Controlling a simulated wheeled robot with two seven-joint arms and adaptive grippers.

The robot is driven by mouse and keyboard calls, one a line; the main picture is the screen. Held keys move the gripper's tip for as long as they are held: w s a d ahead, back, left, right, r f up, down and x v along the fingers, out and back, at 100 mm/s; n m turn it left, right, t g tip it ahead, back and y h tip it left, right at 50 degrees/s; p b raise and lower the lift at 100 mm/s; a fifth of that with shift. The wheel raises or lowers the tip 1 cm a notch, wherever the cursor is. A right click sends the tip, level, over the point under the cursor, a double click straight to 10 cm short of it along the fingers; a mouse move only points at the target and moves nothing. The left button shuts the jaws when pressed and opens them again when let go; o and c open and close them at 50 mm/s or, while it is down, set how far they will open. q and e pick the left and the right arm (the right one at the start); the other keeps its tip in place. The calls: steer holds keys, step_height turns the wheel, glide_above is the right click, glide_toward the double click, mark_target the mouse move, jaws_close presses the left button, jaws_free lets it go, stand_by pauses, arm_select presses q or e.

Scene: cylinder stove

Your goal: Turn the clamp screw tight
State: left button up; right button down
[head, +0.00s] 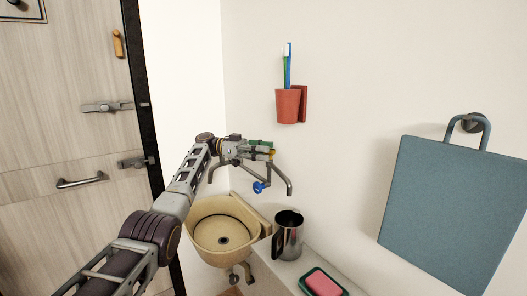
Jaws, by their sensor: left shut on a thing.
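My left gripper (262,150) reaches in from the left, in front of the wall just above the sink tap (287,183). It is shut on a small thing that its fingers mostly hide. Green and yellow show at the fingertips, but I cannot tell which part is gripper and which is held. I cannot make out a clamp or its screw clearly in the head view. A blue knob (260,187) hangs below the gripper, on the tap. My right gripper is out of view.
A cream basin (207,250) is below the gripper. A dark metal jug (288,236) and a pink soap (323,284) in a green dish stand on the ledge. A red toothbrush cup (288,106) and a blue-grey board (450,208) hang on the wall. A door (60,140) is left.

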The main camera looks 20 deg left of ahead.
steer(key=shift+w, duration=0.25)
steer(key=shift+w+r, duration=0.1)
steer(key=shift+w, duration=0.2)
arm_select(q)
steer(key=o, duration=1)
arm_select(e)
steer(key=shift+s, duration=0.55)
arm_select(q)
steer(key=shift+a+r, duration=0.1)
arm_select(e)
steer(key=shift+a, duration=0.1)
